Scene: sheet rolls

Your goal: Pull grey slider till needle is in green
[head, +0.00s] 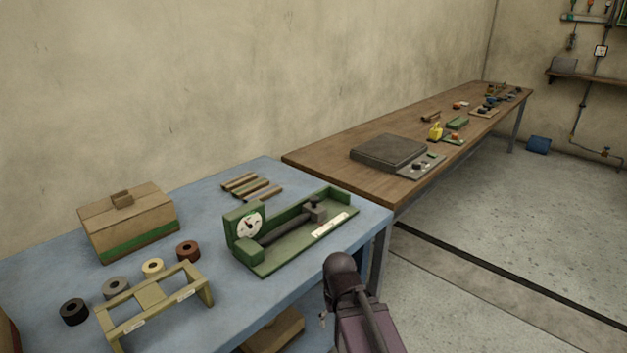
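A green tension device (290,262) stands on the blue table. Its round white dial (249,226) faces me at the left end. A dark needle shows on the dial, but it is too small to tell which zone it points to. The grey slider (316,212), with a dark knob on top, sits toward the right end of the device. A dark cylinder (285,229) lies between dial and slider. My arm rises at the bottom centre, in front of the table and apart from the device. I cannot make out my gripper's fingers in this view.
On the blue table (205,318) are a cardboard box (128,222), several small rolls, an olive rack (155,296) and several short bars (252,187). A brown bench (320,158) with a dark slab (388,153) adjoins behind. Floor to the right is open.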

